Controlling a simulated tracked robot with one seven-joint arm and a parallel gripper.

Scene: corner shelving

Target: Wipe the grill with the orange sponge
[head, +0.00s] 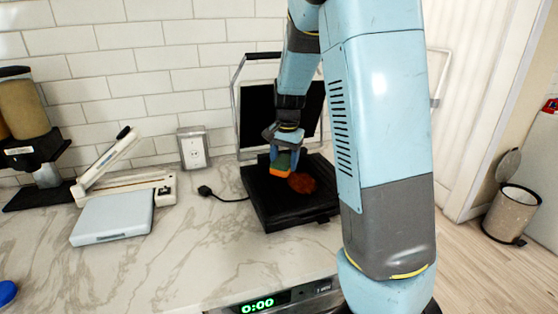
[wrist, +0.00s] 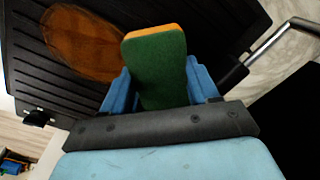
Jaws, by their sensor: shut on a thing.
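The grill (head: 290,214) is black and stands open on the marble counter, its lid (head: 258,120) raised at the back. A reddish-brown stain (head: 302,183) lies on its lower plate; the stain also shows in the wrist view (wrist: 85,45), left of the sponge. My gripper (head: 285,158) is over the left part of the plate, shut on the sponge (head: 280,169). The sponge is orange on one side and green on the other, and its green face (wrist: 158,75) fills the middle of the wrist view. I cannot tell whether the sponge touches the plate.
A white scale-like device (head: 112,217) with a raised lever stands left of the grill. A dispenser (head: 25,120) is at the far left. A black plug and cord (head: 222,195) lie beside the grill. A bin (head: 511,212) stands on the floor right.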

